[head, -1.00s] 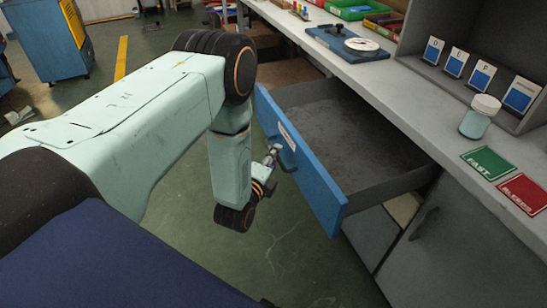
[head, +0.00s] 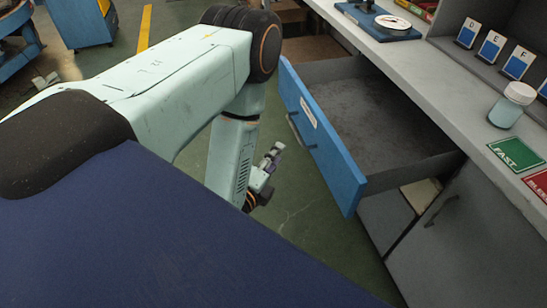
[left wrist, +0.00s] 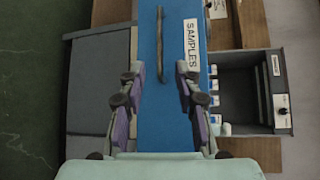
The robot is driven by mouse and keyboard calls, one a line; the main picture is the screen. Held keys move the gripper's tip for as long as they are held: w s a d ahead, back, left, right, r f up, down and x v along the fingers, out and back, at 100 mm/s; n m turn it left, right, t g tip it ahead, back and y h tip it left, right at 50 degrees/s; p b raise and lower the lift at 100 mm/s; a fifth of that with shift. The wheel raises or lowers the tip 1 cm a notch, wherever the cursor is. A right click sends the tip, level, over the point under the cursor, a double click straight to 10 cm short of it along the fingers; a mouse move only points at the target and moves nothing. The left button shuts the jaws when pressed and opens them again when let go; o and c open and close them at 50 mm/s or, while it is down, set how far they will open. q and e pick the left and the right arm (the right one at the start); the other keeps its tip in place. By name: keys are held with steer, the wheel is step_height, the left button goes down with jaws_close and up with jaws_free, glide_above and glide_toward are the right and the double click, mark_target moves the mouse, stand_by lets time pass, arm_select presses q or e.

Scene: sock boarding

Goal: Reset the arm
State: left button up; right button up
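My left gripper (head: 270,158) hangs beside the open drawer, a short gap in front of its blue front (head: 330,145). In the left wrist view my left gripper (left wrist: 157,75) has its two fingers spread wide with nothing between them. The drawer's dark handle (left wrist: 160,45) lies beyond the fingertips, close to a white "SAMPLES" label (left wrist: 191,45). The handle also shows in the head view (head: 293,130), apart from the fingers. My right gripper is not in view.
The grey drawer interior (head: 385,120) looks empty. Green floor (head: 300,205) lies open below the gripper.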

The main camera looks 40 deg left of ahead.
arm_select(q)
steer(key=shift+s, duration=0.2)
stand_by(0.5)
steer(key=s+d+f+n+g+h, duration=0.1)
steer(key=s+d+f+n+g, duration=0.1)
steer(key=s+f+n+g, duration=0.75)
steer(key=s+d+f+n+g, duration=0.1)
steer(key=s+d+n+g, duration=0.1)
steer(key=s, duration=0.6)
steer(key=s+d+n+g+h, duration=0.1)
steer(key=s+d+n+g, duration=0.1)
steer(key=s+n+g, duration=0.2)
steer(key=s+n, duration=0.3)
steer(key=shift+s+f+g, duration=0.35)
steer(key=shift+s+f, duration=0.05)
